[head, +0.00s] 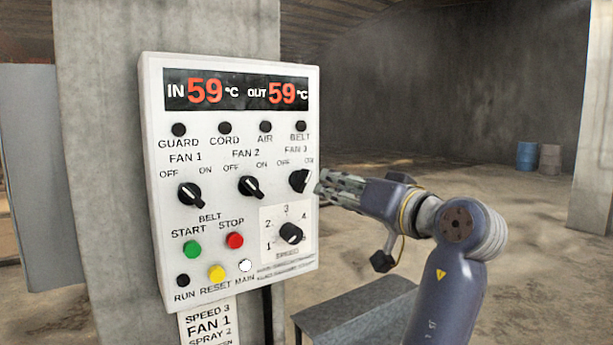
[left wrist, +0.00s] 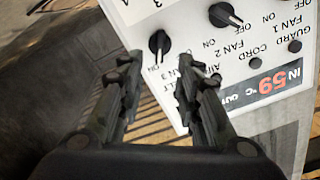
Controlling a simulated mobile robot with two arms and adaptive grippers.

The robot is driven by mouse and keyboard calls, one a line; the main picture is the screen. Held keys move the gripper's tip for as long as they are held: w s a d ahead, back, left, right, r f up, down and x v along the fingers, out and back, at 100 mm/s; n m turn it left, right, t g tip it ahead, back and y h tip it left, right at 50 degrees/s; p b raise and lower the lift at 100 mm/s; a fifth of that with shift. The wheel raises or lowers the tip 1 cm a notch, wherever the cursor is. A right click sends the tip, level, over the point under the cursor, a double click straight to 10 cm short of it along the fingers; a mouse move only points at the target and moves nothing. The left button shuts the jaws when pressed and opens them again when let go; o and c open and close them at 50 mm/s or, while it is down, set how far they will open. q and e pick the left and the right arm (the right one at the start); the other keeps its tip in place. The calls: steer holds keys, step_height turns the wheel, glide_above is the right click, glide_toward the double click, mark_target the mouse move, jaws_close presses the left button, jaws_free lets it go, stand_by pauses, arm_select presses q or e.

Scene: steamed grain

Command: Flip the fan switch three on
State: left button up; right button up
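The white control panel (head: 240,215) has three black fan knobs in a row. The fan three knob (head: 300,181) is at the right end; its white mark leans to the upper right, toward ON. In the left wrist view the same knob (left wrist: 159,42) has its mark toward the ON label. The fan one knob (head: 190,196) and fan two knob (head: 250,187) point to the upper left, toward OFF. My left gripper (head: 320,184) is at the panel's right edge, beside the fan three knob. My right gripper is not seen.
Below are a green start button (head: 192,249), a red stop button (head: 235,240), a yellow reset button (head: 217,273) and a speed dial (head: 290,233). The panel hangs on a concrete pillar (head: 100,150). A grey metal box (head: 350,305) stands below my arm.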

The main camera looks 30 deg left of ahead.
mark_target(307, 180)
arm_select(q)
steer(key=p+x, duration=0.3)
steer(key=x, duration=0.5)
steer(key=shift+r, duration=0.1)
steer(key=shift+w+a, duration=0.2)
steer(key=shift+a, duration=0.15)
jaws_close()
